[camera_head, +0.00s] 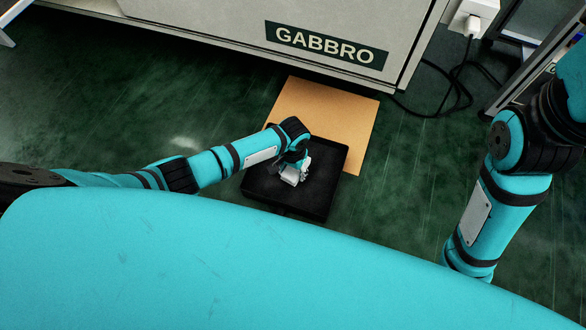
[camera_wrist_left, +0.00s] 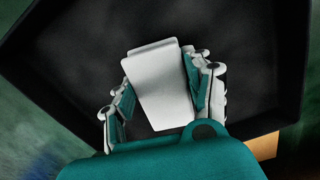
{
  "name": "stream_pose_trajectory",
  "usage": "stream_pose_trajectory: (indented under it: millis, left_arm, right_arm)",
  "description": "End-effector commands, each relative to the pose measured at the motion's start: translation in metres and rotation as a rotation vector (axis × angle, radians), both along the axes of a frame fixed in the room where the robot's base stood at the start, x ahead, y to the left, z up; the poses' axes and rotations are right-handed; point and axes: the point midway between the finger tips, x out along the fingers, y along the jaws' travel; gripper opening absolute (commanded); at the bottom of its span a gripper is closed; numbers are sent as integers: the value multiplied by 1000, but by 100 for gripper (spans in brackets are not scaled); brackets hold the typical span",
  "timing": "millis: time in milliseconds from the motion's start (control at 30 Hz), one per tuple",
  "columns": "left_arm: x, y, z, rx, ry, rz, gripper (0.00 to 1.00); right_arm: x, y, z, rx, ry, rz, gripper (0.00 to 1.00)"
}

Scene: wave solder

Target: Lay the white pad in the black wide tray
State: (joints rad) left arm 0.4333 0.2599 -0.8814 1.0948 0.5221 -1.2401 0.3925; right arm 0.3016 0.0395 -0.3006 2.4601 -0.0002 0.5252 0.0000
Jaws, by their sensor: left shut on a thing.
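The white pad (camera_wrist_left: 158,85) is a small flat piece between the fingers of my left gripper (camera_wrist_left: 162,88) in the left wrist view. The gripper is shut on it. In the head view, my left gripper (camera_head: 295,175) is over the black wide tray (camera_head: 322,190), with a small white part showing at its tip. The black tray (camera_wrist_left: 262,60) fills most of the wrist view behind the pad. I cannot tell whether the pad touches the tray floor. My right gripper is not in view; only my right arm shows at the right.
The tray lies on an orange-tan sheet (camera_head: 325,105) on the dark green floor (camera_head: 190,105). A grey machine marked GABBRO (camera_head: 230,25) stands behind it. A black cable (camera_head: 455,85) loops on the floor at the right, near a white box (camera_head: 478,12). Floor left of the sheet is clear.

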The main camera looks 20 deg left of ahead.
Motion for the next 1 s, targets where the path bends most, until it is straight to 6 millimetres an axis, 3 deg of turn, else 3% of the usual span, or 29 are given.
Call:
stream_pose_trajectory:
  millis: [100, 133, 333, 767, 1000]
  left_arm:
    - [0, 0, -2, 0, 0, 0, 24]
    - [0, 0, -2, 0, 0, 0, 53]
    - [0, 0, -2, 0, 0, 0, 78]
    - [0, 0, -1, 0, 0, 0, 78]
    - [0, 0, 28, -1, -3, -1, 78]
  right_arm:
    - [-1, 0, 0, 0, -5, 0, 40]
    - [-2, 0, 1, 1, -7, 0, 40]
    - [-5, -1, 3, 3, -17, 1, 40]
    - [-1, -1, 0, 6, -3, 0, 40]
    - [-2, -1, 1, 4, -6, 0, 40]
